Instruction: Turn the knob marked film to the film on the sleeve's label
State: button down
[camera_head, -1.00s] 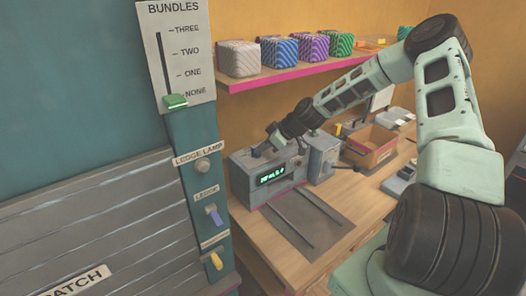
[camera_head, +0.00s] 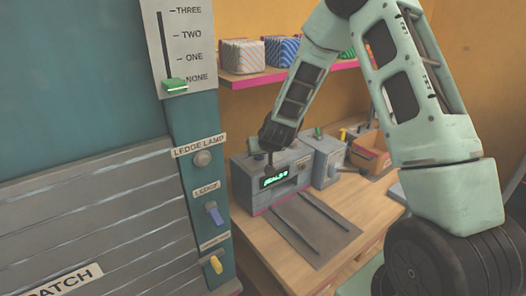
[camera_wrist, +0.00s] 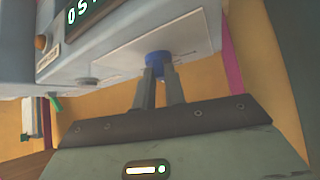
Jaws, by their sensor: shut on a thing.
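My gripper (camera_wrist: 160,76) has its two dark fingers closed around a small blue knob (camera_wrist: 157,57) on a pale plate of the grey machine. In the head view my gripper (camera_head: 269,158) points down at the top left of the grey machine (camera_head: 240,182), and hides the knob there. The machine's green display (camera_head: 275,177) is lit, but its text is too small to read surely. The wrist view shows part of the display (camera_wrist: 84,10). The knob's marking and pointer cannot be read. I cannot make out the sleeve or its label.
A dark mat with two rails (camera_head: 310,225) lies before the machine. A grey box (camera_head: 325,160) and an open cardboard box (camera_head: 369,152) stand to its right. The teal panel (camera_head: 188,120) with a slider, lamp and switches is at left. Striped bundles (camera_head: 281,51) sit on a shelf above.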

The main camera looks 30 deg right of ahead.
jog(key=m+p, duration=0.1)
jog(key=m+h+p, duration=0.1)
jog(key=p, duration=0.1)
jog(key=a+m+g+h+p, duration=0.1)
jog(key=shift+w+r+p, duration=0.2)
jog(key=shift+r+p, duration=0.15)
jog(key=shift+r, duration=0.05)
jog(key=m+h+p, duration=0.1)
jog(key=p, duration=0.1)
jog(key=m+g+p, duration=0.1)
jog(key=shift+w+f+m+h+p, duration=0.15)
jog(key=shift+m+h+p, duration=0.15)
jog(key=shift+h+p, duration=0.1)
jog(key=shift+f+m+g+p, duration=0.15)
jog(key=shift+m+g+p, duration=0.15)
jog(key=shift+p, duration=0.15)
jog(key=shift+f, duration=0.1)
jog(key=c, duration=1.5)
grip_release()
jog(key=shift+o, duration=0.2)
jog(key=shift+a, duration=0.1)
